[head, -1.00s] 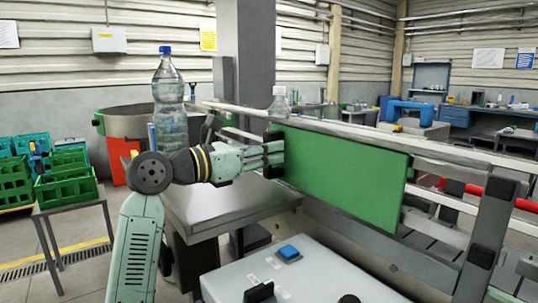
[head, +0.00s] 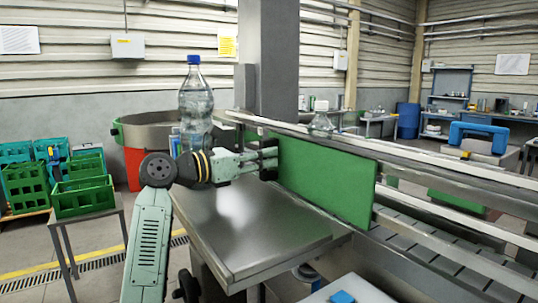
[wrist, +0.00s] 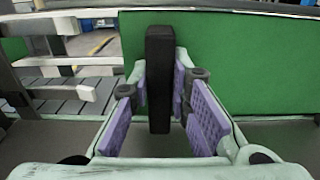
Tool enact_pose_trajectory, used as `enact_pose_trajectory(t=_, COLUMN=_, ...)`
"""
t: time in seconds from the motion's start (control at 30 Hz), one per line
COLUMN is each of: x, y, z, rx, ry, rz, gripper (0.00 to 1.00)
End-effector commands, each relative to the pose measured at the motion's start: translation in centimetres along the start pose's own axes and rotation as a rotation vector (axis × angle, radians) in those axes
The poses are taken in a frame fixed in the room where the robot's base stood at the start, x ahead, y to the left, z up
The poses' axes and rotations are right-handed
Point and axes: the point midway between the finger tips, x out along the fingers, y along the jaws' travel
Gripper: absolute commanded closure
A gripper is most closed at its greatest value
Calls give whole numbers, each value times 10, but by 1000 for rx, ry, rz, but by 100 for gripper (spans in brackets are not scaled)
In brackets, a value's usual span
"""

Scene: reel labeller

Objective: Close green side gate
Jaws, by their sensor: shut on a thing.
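The green side gate (head: 325,182) is a flat upright panel right of the picture's middle in the head view, beside the conveyor. It also fills the upper right of the wrist view (wrist: 255,65). A black upright handle (wrist: 159,80) stands on its face near its left edge. My gripper (head: 268,160) reaches it from the left. In the wrist view my gripper's (wrist: 160,90) purple pads lie on both sides of the handle, shut on it. I cannot tell the gate's exact angle to the rails.
A steel table (head: 250,235) lies below my arm. A large bottle (head: 195,105) stands behind my wrist; a smaller bottle (head: 321,117) is behind the gate. Conveyor rails (head: 455,185) run right. A grey column (head: 275,60) rises behind. Green crates (head: 82,197) stand left.

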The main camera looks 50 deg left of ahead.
Motion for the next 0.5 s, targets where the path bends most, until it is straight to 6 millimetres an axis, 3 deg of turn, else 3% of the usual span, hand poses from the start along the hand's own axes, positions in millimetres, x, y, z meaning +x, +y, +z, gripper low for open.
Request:
enact_pose_trajectory(t=0.43, x=0, y=5, z=0, rx=0, ry=1, rz=0, gripper=100)
enact_pose_trajectory(t=0.47, x=0, y=5, z=0, rx=0, ry=1, rz=0, gripper=82)
enact_pose_trajectory(t=0.5, x=0, y=5, z=0, rx=0, ry=1, rz=0, gripper=80)
